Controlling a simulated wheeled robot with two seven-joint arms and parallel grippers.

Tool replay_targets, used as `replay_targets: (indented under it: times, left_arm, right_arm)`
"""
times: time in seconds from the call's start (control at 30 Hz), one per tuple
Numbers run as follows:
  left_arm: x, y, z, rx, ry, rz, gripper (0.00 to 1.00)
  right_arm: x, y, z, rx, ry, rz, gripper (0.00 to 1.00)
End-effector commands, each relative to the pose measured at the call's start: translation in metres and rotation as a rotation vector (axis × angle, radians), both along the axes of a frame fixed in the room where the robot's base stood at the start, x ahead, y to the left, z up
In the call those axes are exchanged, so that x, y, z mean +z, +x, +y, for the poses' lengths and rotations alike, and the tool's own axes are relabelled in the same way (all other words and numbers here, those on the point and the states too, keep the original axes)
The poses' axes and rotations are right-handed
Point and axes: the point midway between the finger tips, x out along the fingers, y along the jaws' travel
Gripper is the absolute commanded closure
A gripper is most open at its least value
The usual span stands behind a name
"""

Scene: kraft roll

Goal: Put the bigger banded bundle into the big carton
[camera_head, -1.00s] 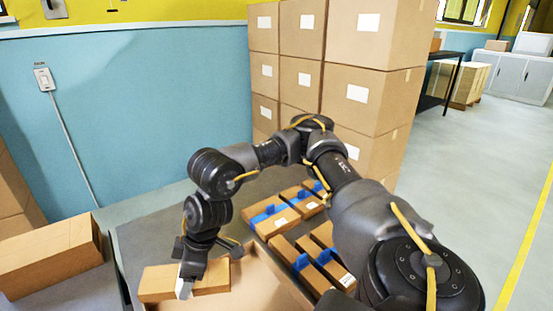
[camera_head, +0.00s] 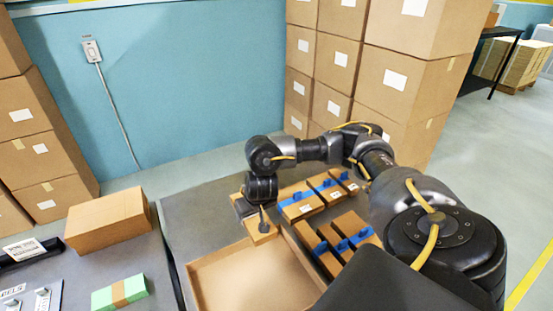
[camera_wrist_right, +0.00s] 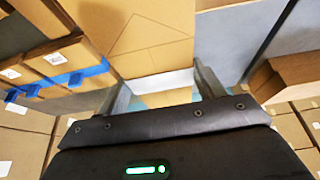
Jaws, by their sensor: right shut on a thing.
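Two rows of labelled brown boxes with blue bands lie on the table, a far row (camera_head: 301,207) and a near row (camera_head: 329,263). A green bundle with a brown band (camera_head: 105,299) lies on the left table. My left gripper is out of view.
A closed brown box (camera_head: 105,225) stands on the left table, with a dark tray (camera_head: 30,252) beside it. Tall box stacks rise behind the table (camera_head: 330,60) and at the far left (camera_head: 40,150). The carton's visible inside is empty.

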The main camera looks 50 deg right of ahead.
Motion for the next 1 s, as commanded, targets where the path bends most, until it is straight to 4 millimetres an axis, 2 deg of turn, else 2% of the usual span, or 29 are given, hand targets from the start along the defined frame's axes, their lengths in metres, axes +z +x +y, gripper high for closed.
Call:
replay_targets:
  times: [0.03, 0.3, 0.43, 0.6, 0.87, 1.0]
  left_arm:
    - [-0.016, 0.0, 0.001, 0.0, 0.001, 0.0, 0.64]
    - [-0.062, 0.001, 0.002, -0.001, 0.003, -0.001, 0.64]
    - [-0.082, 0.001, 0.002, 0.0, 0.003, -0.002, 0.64]
    - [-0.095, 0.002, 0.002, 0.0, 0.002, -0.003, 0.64]
    - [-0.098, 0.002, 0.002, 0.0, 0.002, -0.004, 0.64]
    - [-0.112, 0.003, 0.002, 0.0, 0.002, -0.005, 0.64]
  right_arm:
    - [-0.015, 0.009, -0.007, -0.009, 0.003, 0.001, 0.6]
    - [-0.051, 0.067, -0.042, -0.006, 0.005, 0.004, 0.6]
    - [-0.074, 0.085, -0.052, -0.004, 0.005, 0.002, 0.6]
    - [-0.087, 0.098, -0.06, 0.0, 0.002, 0.0, 0.6]
    - [-0.089, 0.102, -0.063, 0.002, 0.0, 0.0, 0.6]
    - [-0.107, 0.105, -0.065, 0.002, 0.003, 0.003, 0.6]
